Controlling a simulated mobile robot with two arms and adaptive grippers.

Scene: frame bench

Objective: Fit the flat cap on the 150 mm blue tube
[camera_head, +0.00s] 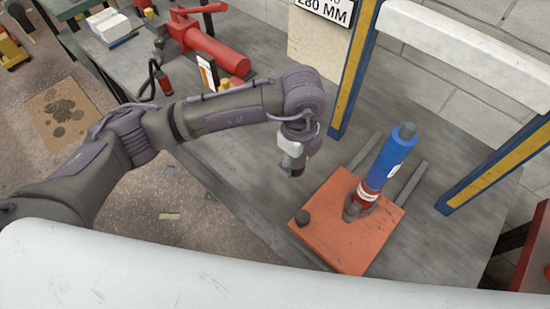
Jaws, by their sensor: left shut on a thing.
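My left gripper (293,168) points down, left of the tube and above the bench, apart from both. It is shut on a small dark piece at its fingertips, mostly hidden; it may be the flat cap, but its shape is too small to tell. My right gripper is not in view.
Blue and yellow posts (355,70) of a frame stand behind and right of the tube. A red tool (212,48) lies at the back left. The grey bench (245,190) is clear left of the base.

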